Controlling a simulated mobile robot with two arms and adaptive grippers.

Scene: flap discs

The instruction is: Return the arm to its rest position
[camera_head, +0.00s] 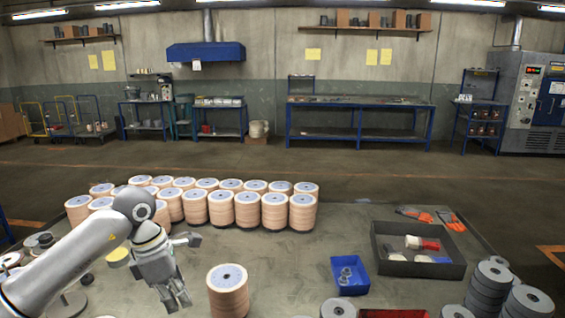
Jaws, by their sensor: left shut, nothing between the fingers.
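My left arm comes in from the lower left, over the table (290,262). My left gripper (178,300) points down above the table, left of a lone stack of tan flap discs (228,292). It is shut with nothing held, and it looks apart from that stack. Several more tan disc stacks (275,212) stand in rows behind the gripper. My arm hides part of the table's left side and some discs there. My right gripper does not show.
A dark tray (385,262) with small items, a blue bin (350,276) and orange-handled tools (450,220) are on the right. Grey disc stacks (490,285) stand at the lower right, beside a red bin (395,313). Bare table lies between the lone stack and the blue bin.

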